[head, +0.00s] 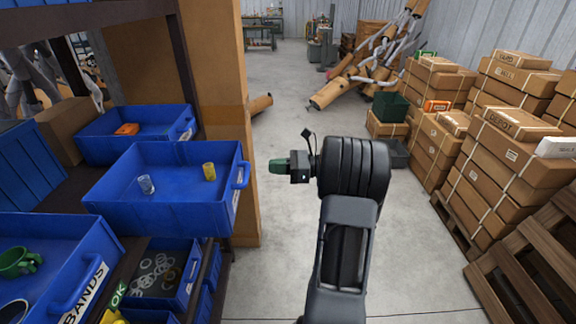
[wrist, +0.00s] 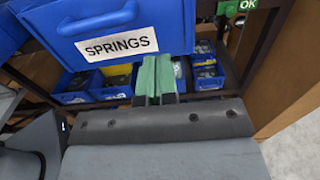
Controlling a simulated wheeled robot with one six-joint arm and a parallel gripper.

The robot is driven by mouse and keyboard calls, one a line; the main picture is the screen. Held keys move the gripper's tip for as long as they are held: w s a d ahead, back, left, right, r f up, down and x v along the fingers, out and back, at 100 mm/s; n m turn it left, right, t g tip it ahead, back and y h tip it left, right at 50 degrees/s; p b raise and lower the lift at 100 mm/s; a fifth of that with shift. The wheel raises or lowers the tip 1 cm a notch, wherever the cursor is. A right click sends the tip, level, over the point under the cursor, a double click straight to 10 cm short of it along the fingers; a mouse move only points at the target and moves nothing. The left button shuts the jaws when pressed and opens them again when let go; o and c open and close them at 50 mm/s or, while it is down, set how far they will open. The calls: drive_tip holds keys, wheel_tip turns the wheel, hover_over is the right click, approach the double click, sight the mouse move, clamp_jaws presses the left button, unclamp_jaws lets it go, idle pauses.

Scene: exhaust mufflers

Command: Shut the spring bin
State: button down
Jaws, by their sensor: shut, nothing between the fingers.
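The spring bin (head: 150,212) is a blue open-topped drawer that sticks out of the shelf at the left in the head view. A silver spring (head: 146,184) and a yellow spring (head: 209,171) are in it. Its front, with a blue handle (head: 240,175), faces right. The wrist view shows the handle (wrist: 100,19) and the white SPRINGS label (wrist: 112,48) on that front. My gripper (head: 275,167) has green fingers, shut and empty. It is just right of the bin front in the head view and points at it; the fingers (wrist: 155,75) look apart from it.
Other blue bins stand on the shelf: one behind (head: 100,145), one in front labelled BANDS (head: 60,255), and smaller ones below (head: 185,292). Stacked cartons (head: 505,150) and pallets (head: 530,250) stand right. The concrete floor (head: 262,275) between is clear.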

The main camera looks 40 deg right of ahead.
sight(241, 167)
drive_tip(key=p+x, duration=0.1)
drive_tip(key=x, duration=0.6)
drive_tip(key=shift+w+a, duration=0.2)
drive_tip(key=shift+a, duration=0.15)
